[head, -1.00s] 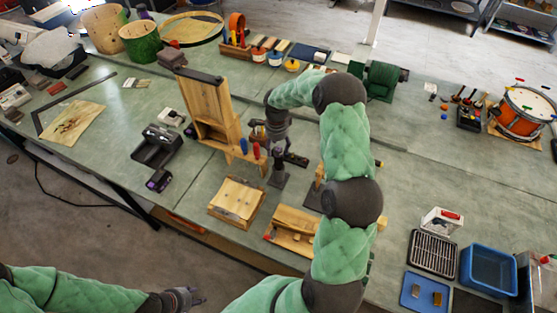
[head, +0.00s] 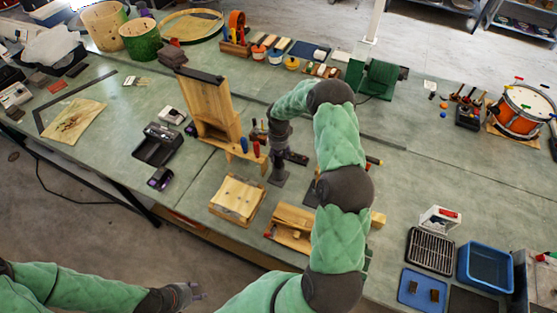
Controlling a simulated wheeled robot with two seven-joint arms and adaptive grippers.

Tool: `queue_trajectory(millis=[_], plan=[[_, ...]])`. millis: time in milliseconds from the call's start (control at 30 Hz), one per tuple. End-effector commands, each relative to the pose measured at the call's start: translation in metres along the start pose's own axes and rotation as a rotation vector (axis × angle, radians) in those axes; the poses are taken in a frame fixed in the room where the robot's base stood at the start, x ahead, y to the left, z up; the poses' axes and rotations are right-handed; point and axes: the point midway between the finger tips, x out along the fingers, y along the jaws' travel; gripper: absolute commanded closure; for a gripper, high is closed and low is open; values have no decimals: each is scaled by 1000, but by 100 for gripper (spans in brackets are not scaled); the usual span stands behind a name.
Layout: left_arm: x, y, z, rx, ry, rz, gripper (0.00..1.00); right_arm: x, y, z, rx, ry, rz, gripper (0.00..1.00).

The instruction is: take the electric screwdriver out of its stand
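My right gripper (head: 277,153) points down over the middle of the bench, beside the wooden tool rack. Below it a dark upright post rises from a flat dark base (head: 278,181); this looks like the screwdriver's stand. The electric screwdriver cannot be told apart from the dark gripper and post here. Whether the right fingers are open or closed on anything is too small and dark to see. My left gripper (head: 190,294) is at the lower left, off the bench's front edge, with its fingers apart and empty.
A tall wooden rack (head: 207,105) stands left of the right gripper, with screwdriver handles at its foot. Wooden boxes (head: 237,199) and (head: 292,228) lie in front. A black charger-like tray (head: 157,145) is further left. A blue bin (head: 485,268) stands at right.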

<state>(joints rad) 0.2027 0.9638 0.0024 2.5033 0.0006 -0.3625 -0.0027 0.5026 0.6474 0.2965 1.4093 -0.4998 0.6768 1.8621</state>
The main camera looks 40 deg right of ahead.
Motion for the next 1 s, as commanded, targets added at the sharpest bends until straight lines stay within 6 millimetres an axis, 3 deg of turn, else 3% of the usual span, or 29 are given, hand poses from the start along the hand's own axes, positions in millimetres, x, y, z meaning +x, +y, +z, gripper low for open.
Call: queue_trajectory(millis=[33, 133, 167, 567, 1000], plan=[[0, 0, 0, 0, 0, 0, 60, 0, 0, 0, 0, 0, 0, 68], [0, 0, 0, 0, 0, 0, 60, 0, 0, 0, 0, 0, 0, 97], [0, 0, 0, 0, 0, 0, 60, 0, 0, 0, 0, 0, 0, 100], [2, -1, 0, 0, 0, 0, 60, -10, -2, 0, 0, 0, -4, 100], [14, -5, 0, 0, 0, 0, 60, -84, -1, 0, 0, 0, -4, 100]])
